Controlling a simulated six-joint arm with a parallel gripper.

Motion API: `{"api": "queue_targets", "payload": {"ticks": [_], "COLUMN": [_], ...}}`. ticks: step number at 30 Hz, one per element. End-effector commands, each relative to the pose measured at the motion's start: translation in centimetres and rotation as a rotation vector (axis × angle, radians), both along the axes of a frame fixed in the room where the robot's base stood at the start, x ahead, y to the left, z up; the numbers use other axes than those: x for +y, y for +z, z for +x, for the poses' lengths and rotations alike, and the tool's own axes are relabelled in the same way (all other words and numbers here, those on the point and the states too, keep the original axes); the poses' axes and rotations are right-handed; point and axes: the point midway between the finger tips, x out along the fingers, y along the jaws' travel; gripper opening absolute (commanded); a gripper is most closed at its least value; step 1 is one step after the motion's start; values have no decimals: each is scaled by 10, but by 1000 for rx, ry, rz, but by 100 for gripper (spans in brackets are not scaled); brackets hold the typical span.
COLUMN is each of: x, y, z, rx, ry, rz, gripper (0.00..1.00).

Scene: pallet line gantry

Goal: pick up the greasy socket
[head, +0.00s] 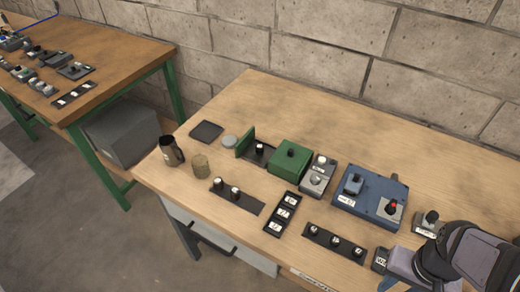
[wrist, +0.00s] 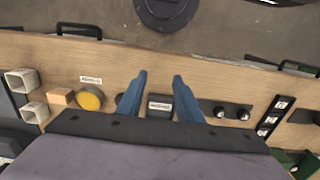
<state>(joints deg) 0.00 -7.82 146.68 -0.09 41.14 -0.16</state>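Small dark pieces with pale tops, possibly sockets, stand on a black strip (head: 322,239) near the front of the bench and on another black strip (head: 247,203) farther left. I cannot tell which piece, if any, is the greasy socket; no grease can be made out. My gripper (wrist: 159,75) shows two blue fingers, apart with nothing held between them. In the wrist view, a dark block with a white label (wrist: 160,105) appears between the fingers; whether they touch it is unclear. The front black strip (wrist: 205,106) lies right of the fingers there. In the head view my fingertips are hidden.
A blue box (head: 368,205), green box (head: 289,158) and grey switch box (head: 317,180) stand behind the strips. A dark jug (head: 172,153) and tan can (head: 201,166) stand at the left. A yellow disc (wrist: 90,98) lies left of my fingers. The bench's back is clear.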

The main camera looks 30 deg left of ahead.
Motion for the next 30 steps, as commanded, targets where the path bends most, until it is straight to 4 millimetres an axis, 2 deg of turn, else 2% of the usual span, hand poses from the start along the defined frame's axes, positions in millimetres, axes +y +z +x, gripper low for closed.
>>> {"api": "queue_targets", "payload": {"ticks": [14,17,19,23,26,27,29,30], "x": [0,7,18,62,120,148,193,223], "y": [0,-2,-5,-10,-11,-9,-5,-2], "z": [0,9,24,77,131,153,184,202], "rx": [-1,-20,-57,-189,-343,-414,-524,-596], "ry": [1,14,34,106,176,204,240,259], "rz": [1,11,30,97,169,201,245,271], "gripper": [32,32,32,32,32,32,32,32]}}
